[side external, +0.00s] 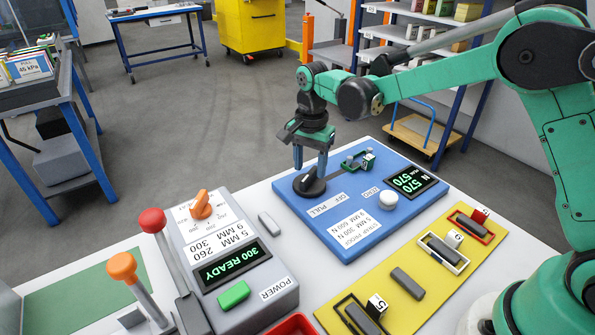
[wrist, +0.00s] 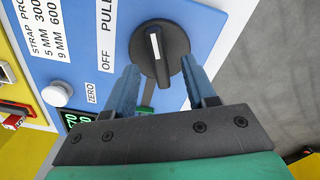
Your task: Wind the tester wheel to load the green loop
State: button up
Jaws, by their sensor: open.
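The tester wheel, a black round knob with a white pointer line, sits on the blue tester panel (side external: 340,225). It shows in the side view (side external: 308,186) and the wrist view (wrist: 160,52). My gripper (side external: 310,170) points down over it, open, with blue fingers. In the wrist view the fingers (wrist: 160,66) stand on either side of the wheel's near part; I cannot tell whether they touch it. The green loop (side external: 358,160) is right of the wheel on the panel, mostly hidden behind my gripper in the wrist view. The panel's display (side external: 411,180) reads 570 N.
A white button (side external: 388,200) stands beside the display. The yellow board (side external: 410,275) with small parts lies in front. A grey control box (side external: 225,255) with an orange knob (side external: 201,205) and display reading 300 READY stands left. Red and orange levers rise further left.

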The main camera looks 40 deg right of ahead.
aim_at(310, 173)
jog(key=shift+r, duration=2.05)
jog(key=s+d+r+n+t, duration=0.1)
jog(key=s+r+n+t, duration=0.1)
jog(key=s+n, duration=0.4)
jog(key=s+d+r+n+t, duration=0.1)
jog(key=s+r+n+t, duration=0.1)
jog(key=s+n+t, duration=0.3)
jog(key=s+n, duration=0.2)
jog(key=s, duration=0.1)
jog(key=shift+s+d, duration=0.25)
jog(key=shift+s, duration=0.15)
jog(key=shift+r, duration=0.1)
